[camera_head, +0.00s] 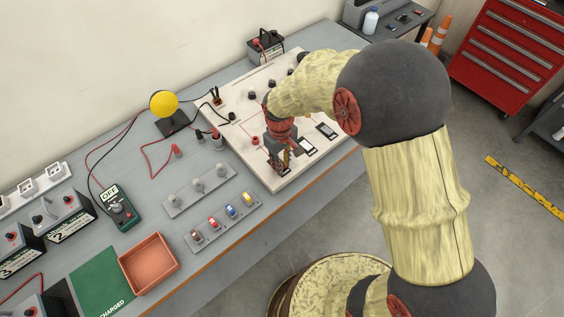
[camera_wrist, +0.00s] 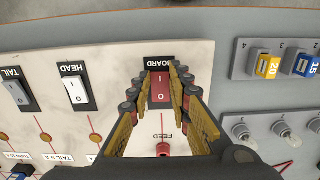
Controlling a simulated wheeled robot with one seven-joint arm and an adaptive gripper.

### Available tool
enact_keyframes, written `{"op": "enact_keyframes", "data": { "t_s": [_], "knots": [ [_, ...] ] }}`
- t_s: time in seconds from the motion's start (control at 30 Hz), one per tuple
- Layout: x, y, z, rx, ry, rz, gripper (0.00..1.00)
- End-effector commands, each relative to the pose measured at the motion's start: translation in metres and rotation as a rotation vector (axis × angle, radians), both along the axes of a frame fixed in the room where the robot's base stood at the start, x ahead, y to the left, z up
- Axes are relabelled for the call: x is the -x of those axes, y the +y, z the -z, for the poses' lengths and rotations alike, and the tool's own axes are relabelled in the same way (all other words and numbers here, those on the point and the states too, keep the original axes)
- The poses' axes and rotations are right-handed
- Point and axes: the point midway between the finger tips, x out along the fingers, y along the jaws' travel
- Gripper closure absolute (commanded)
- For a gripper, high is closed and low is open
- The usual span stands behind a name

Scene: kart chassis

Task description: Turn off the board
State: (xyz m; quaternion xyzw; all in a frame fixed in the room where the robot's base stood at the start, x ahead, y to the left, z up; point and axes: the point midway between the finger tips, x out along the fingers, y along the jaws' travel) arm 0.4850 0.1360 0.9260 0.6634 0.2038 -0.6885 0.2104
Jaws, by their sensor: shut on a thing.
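The pale board panel (camera_head: 225,112) lies on the grey bench. Its red rocker switch (camera_wrist: 160,92), marked I and O, stands under the BOARD label (camera_wrist: 160,58) in the wrist view. My gripper (camera_wrist: 161,72) is at this switch, with one fingertip on each side of it, shut on it. In the head view my gripper (camera_head: 280,163) points down at the panel's front edge and hides the switch. I cannot tell which side of the rocker is pressed in.
The HEAD switch (camera_wrist: 75,93) and TAIL switch (camera_wrist: 19,95) are beside it. A red FEED terminal (camera_wrist: 163,149) is close by. A fuse strip (camera_head: 222,222), an orange tray (camera_head: 148,262) and a multimeter (camera_head: 119,208) lie on the bench.

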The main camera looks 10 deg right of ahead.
Motion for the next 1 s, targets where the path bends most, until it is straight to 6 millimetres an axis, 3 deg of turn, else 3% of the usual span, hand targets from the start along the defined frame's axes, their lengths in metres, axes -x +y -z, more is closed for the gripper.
{"op": "enact_keyframes", "data": {
  "t_s": [0.4, 0.87, 0.9, 1.0],
  "knots": [
    [-0.0049, 0.0039, -0.0042, 0.105, 0.155, 0.0, 1.0],
    [-0.0056, 0.0038, -0.0028, 0.123, 0.18, 0.001, 1.0],
    [-0.0056, 0.0038, -0.0028, 0.123, 0.18, 0.001, 0.79],
    [-0.0055, 0.0037, -0.0028, 0.123, 0.18, 0.001, 0.74]
  ]
}}
